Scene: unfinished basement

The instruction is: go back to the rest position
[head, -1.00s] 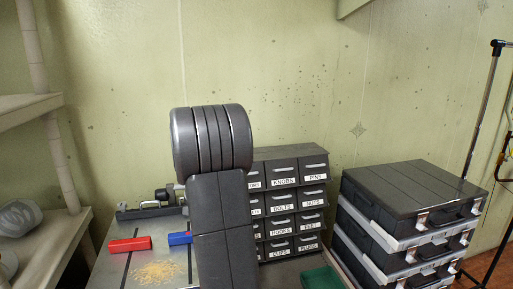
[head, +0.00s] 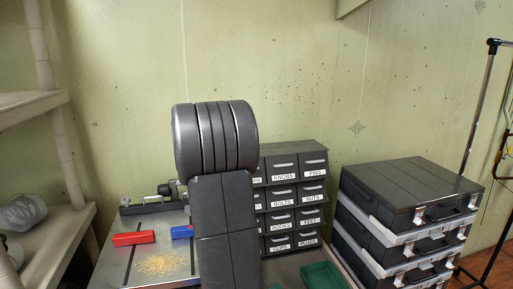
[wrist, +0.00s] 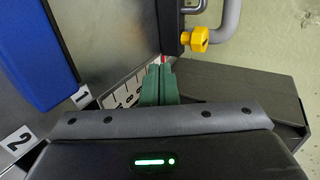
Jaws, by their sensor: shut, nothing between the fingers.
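My gripper (wrist: 160,84) shows in the wrist view with its green fingers together and nothing between them. It is over or beside a metal surface (wrist: 115,35) with numbered labels and a ruler-like scale. A large blue thing (wrist: 38,50) lies to its left in that view. In the head view my arm rises in the middle and hides the gripper.
A worktop (head: 118,265) holds a red block (head: 133,238), a blue block (head: 181,231) and a tan pile (head: 162,265). A labelled drawer cabinet (head: 298,148) and green bin (head: 322,275) stand right of my arm, stacked cases (head: 412,190) farther right. A yellow knob (wrist: 199,39) is near the fingers.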

